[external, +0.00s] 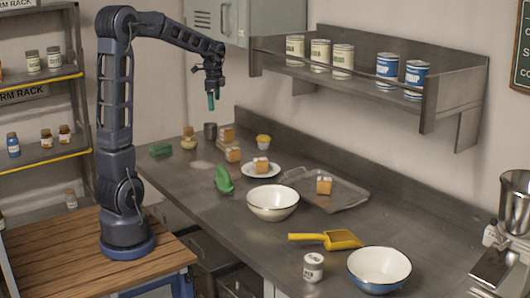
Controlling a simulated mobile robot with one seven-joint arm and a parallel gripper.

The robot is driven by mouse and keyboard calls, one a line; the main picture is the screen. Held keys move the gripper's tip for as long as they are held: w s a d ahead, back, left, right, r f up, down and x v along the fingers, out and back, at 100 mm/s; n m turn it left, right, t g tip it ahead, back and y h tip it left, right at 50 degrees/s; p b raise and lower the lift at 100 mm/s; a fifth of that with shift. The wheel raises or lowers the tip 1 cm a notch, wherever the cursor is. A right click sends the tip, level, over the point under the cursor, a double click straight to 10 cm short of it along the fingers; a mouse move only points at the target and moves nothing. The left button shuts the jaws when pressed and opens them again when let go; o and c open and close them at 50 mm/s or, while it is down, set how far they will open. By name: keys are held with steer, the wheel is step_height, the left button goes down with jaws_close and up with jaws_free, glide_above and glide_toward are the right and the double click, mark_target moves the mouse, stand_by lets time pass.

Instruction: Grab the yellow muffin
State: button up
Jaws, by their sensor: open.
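My gripper (210,103) hangs in the air above the far left part of the counter, pointing down. It is to the left of the muffin and well above it. Its teal fingertips are small in this view; it is open, and I see nothing held between them.
Orange-and-white cake pieces stand on the counter, on a white plate (248,168) and on a metal tray (349,195). A white bowl (272,213), green object (223,180), yellow scoop (344,240) and blue bowl (377,284) are nearer. A wall shelf (375,87) holds cans.

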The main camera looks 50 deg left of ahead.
steer(key=w+a+f+m+g, duration=0.1)
steer(key=w+a+f+m, duration=0.1)
steer(key=w+a+f, duration=0.3)
steer(key=w+a+f+m, duration=0.1)
steer(key=w+a+f, duration=0.1)
steer(key=a, duration=0.5)
steer(key=m+h, duration=0.2)
steer(key=m, duration=0.3)
glide_toward(264, 139)
steer(key=shift+w+a+f, duration=0.1)
steer(key=shift+w+a, duration=0.1)
steer(key=shift+a, duration=0.3)
steer(key=shift+w+a, duration=0.2)
steer(key=shift+a, duration=0.3)
steer(key=shift+w+f, duration=0.1)
steer(key=shift+f, duration=0.05)
step_height(264, 139, down, 5)
steer(key=shift+f, duration=0.2)
steer(key=shift+w+f, duration=0.15)
steer(key=shift+f, duration=1.15)
steer(key=shift+w+f, duration=0.1)
steer(key=shift+f, duration=1.2)
steer(key=shift+c, duration=0.4)
